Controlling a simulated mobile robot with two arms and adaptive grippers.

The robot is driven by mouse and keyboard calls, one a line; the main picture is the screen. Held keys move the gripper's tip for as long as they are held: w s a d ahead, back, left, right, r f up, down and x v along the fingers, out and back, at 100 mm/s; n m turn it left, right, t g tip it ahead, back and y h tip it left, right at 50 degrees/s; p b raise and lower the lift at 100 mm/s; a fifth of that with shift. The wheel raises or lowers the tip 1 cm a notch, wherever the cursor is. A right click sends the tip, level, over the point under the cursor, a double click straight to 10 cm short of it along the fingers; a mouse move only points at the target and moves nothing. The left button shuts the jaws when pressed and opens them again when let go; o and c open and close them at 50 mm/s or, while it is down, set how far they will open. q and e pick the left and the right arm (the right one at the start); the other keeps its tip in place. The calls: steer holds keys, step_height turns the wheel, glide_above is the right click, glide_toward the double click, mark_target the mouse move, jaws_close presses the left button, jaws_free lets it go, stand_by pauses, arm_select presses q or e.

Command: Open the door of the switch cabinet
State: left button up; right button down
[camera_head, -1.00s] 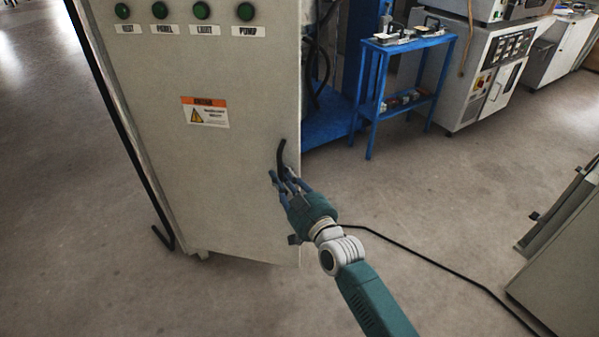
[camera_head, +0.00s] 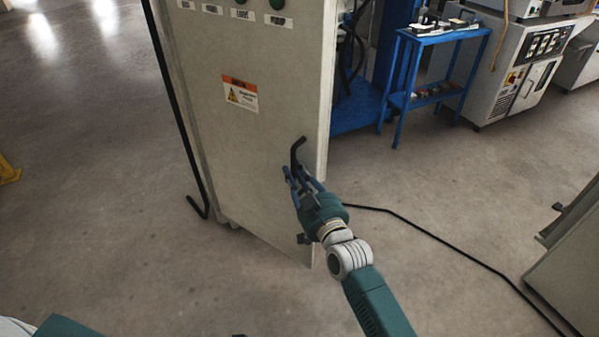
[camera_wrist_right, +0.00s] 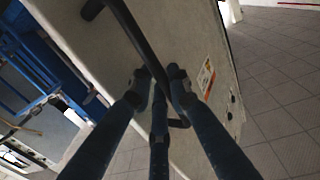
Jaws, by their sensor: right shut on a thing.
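The switch cabinet's pale grey door (camera_head: 265,150) stands left of centre in the head view, with a warning label (camera_head: 240,94) on it. Its black bent handle (camera_head: 297,150) is near the right edge. My right gripper (camera_head: 303,178) is shut on the handle, its blue fingers around the lower part. In the right wrist view the black handle (camera_wrist_right: 140,45) passes between the dark fingers (camera_wrist_right: 158,85), close to the door face (camera_wrist_right: 188,35). The fingers partly hide the handle. I cannot tell whether the door stands ajar. My left gripper is not in view.
A blue cart (camera_head: 437,70) and grey machines (camera_head: 515,65) stand at the back right. A grey panel (camera_head: 575,255) is at the lower right. A black cable (camera_head: 430,232) crosses the floor. The floor (camera_head: 120,200) left of the cabinet is largely clear.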

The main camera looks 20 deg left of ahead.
steer(key=shift+d, duration=0.1)
steer(key=c, duration=1.7)
jaws_free()
steer(key=v, duration=1.2)
